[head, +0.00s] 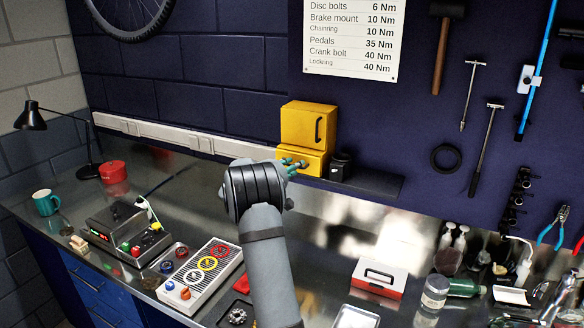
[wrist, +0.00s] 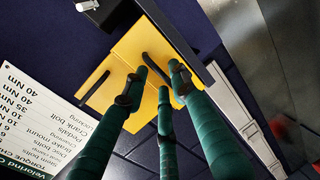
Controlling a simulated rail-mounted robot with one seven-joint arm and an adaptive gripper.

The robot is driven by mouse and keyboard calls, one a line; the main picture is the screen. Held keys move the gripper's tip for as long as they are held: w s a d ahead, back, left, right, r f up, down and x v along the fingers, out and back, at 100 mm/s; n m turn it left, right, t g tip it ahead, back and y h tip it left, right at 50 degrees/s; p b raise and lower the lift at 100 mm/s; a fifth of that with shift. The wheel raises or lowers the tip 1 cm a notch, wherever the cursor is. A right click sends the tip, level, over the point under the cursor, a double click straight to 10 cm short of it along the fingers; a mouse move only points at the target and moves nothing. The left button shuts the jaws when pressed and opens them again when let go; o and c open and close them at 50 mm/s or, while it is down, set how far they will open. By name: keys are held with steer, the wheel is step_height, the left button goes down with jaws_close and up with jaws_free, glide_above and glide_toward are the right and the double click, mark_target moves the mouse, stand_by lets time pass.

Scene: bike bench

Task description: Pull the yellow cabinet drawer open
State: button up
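The yellow cabinet (head: 309,123) sits on a dark wall shelf, with a door and handle above and a drawer (head: 312,163) below. In the wrist view the cabinet door (wrist: 106,92) is at left and the drawer face (wrist: 150,102) at centre. The dark drawer handle (wrist: 154,66) lies between my teal fingertips. My gripper (head: 291,163) is at the drawer front and hides part of it in the head view. In the wrist view my gripper (wrist: 160,76) has its fingers spread around the handle; contact cannot be told. The drawer looks closed.
A dark jar (head: 340,166) stands right of the cabinet on the shelf (head: 375,182). The metal bench below holds a control panel (head: 203,270), a red-and-white box (head: 379,277) and bottles. Tools hang on the wall at right. The air before the drawer holds only my arm.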

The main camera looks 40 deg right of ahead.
jaws_close()
stand_by(0.7)
